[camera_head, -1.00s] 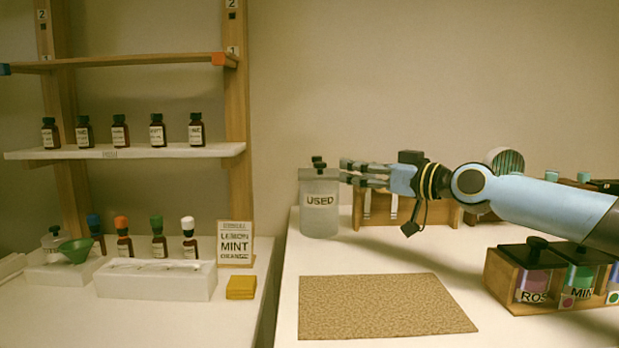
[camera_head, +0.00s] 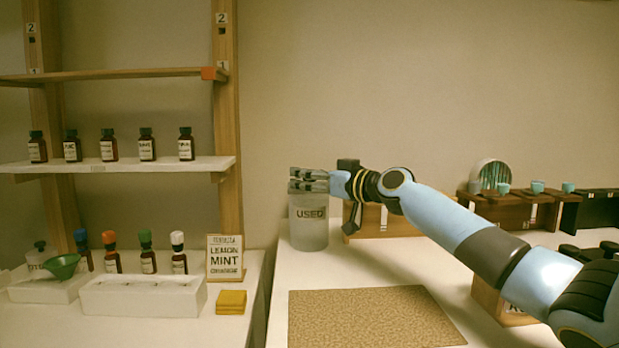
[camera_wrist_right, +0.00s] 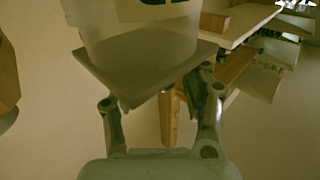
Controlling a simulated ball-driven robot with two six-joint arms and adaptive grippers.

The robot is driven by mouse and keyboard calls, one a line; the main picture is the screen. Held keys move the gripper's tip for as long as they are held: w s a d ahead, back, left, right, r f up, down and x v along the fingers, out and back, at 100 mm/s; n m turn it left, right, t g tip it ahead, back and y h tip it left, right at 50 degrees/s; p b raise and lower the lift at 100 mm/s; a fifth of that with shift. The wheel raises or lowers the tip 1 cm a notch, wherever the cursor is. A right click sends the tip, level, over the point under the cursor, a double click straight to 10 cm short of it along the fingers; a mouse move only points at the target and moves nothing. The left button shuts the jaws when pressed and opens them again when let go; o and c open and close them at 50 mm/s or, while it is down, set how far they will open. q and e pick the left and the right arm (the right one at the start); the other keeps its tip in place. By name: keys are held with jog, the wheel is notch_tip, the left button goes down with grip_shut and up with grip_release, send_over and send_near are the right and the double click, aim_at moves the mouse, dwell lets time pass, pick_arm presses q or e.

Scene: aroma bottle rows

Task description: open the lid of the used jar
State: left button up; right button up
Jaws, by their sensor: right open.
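The used jar (camera_head: 309,232) is a frosted, clear jar labelled "USED", standing upright on the white table near its left side. Its top is largely hidden in the head view by my right gripper (camera_head: 298,180), which is open at lid height. In the right wrist view the jar (camera_wrist_right: 145,45) appears upside down, with its flat square lid (camera_wrist_right: 150,78) in front of the gripper. The fingers (camera_wrist_right: 160,108) lie on either side of the lid; their tips are partly hidden behind it. I cannot tell whether they touch. The lid's knob is not visible. My left gripper is not in view.
A wooden holder (camera_head: 372,217) stands just right of the jar. A brown mat (camera_head: 370,318) lies in front. A wooden rack with small cups (camera_head: 505,208) is at the back right. Shelves with brown bottles (camera_head: 109,145) and a "LEMON MINT" sign (camera_head: 225,258) are left.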

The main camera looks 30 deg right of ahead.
jog(key=c, duration=0.9)
grip_shut()
jog(key=shift+w+f, duration=0.1)
